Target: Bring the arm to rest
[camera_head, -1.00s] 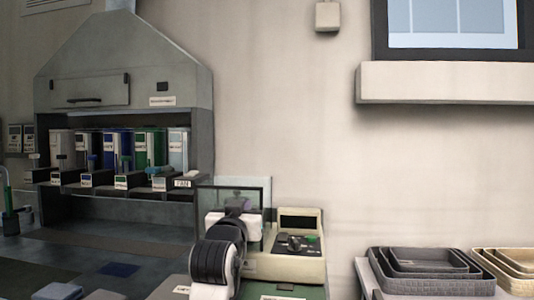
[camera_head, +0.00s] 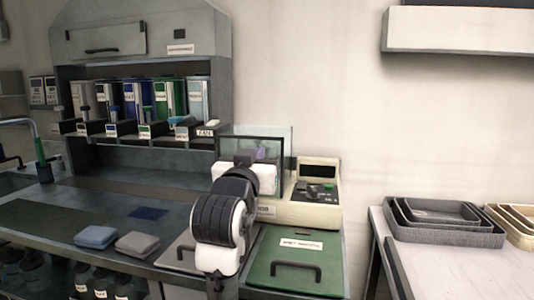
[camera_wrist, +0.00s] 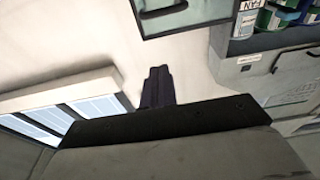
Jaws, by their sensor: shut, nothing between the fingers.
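My arm, white with black ribbed joints, stands in front of the counter in the head view, before a small glass-sided case (camera_head: 270,149). My gripper is hard to make out there, hidden by or merged with the arm. In the wrist view the dark fingers of my gripper (camera_wrist: 157,86) are shut together, with nothing held. The wall lies behind them, seen at a tilted angle.
A cream device (camera_head: 314,205) stands on the counter right of my arm. A green panel with a handle (camera_head: 296,255) lies before it. Folded cloths (camera_head: 118,240) lie left. Nested grey trays (camera_head: 445,220) sit on a white table. A hood (camera_head: 140,35) with coloured containers stands behind.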

